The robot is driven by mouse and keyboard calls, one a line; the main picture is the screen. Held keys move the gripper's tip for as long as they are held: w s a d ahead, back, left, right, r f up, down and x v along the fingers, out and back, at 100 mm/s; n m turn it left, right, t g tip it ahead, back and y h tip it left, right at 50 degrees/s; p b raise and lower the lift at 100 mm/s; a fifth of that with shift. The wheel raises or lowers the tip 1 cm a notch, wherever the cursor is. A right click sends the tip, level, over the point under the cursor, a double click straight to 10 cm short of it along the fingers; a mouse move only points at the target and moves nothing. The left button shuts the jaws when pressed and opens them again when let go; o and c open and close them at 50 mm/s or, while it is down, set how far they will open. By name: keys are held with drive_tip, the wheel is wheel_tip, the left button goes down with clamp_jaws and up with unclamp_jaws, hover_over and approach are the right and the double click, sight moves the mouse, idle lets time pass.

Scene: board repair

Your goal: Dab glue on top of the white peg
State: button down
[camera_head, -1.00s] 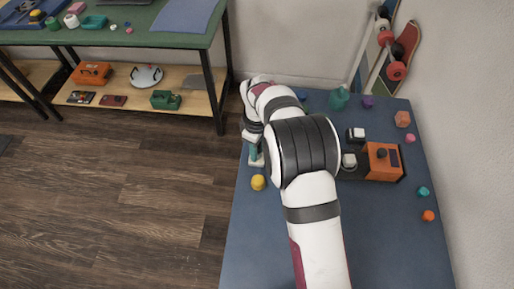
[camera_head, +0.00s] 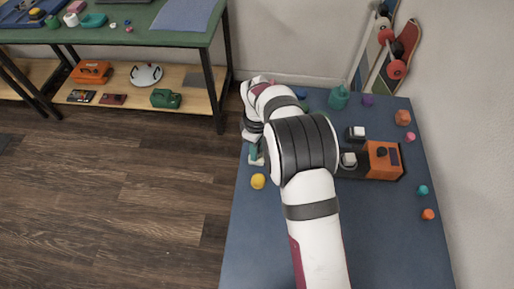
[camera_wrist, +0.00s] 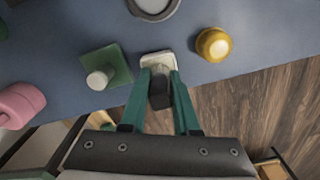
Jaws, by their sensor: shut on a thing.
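In the wrist view, my gripper (camera_wrist: 159,82) has green fingers closed around a dark, rounded object (camera_wrist: 159,98). A whitish rectangular piece (camera_wrist: 156,60) shows at the fingertips; I cannot tell whether it is part of the held object or a separate base. A short white peg (camera_wrist: 97,81) stands on a green square block (camera_wrist: 117,64), left of the fingers and apart from them. In the head view, my gripper (camera_head: 254,152) is low at the left edge of the blue table, partly hidden by my arm. No glue can be made out.
A yellow round knob (camera_wrist: 213,44) sits right of the fingers, near the table edge. A pink object (camera_wrist: 20,103) lies at left and a grey round part (camera_wrist: 154,7) at the top. An orange box (camera_head: 384,161) stands right of my arm. Wooden floor lies beyond the edge.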

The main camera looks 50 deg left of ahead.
drive_tip(key=shift+f, duration=0.1)
drive_tip(key=shift+r, duration=3.55)
drive_tip(key=w+d+r+m, duration=0.5)
drive_tip(key=w+d, duration=0.2)
drive_tip(key=d, duration=0.3)
drive_tip(key=w+d+r+m, duration=0.5)
drive_tip(key=w+d+r, duration=0.15)
drive_tip(key=d, duration=0.35)
drive_tip(key=d+r+m, duration=0.2)
drive_tip(key=d+m, duration=0.2)
drive_tip(key=d, duration=0.4)
drive_tip(key=s+d+r+m, duration=0.1)
drive_tip(key=d+r+m, duration=0.2)
drive_tip(key=d, duration=0.5)
drive_tip(key=s+d+r+m, duration=0.1)
drive_tip(key=d+r+m, duration=0.2)
drive_tip(key=d+m, duration=0.2)
drive_tip(key=d, duration=0.3)
drive_tip(key=shift+s+d, duration=0.2)
drive_tip(key=shift+d, duration=0.1)
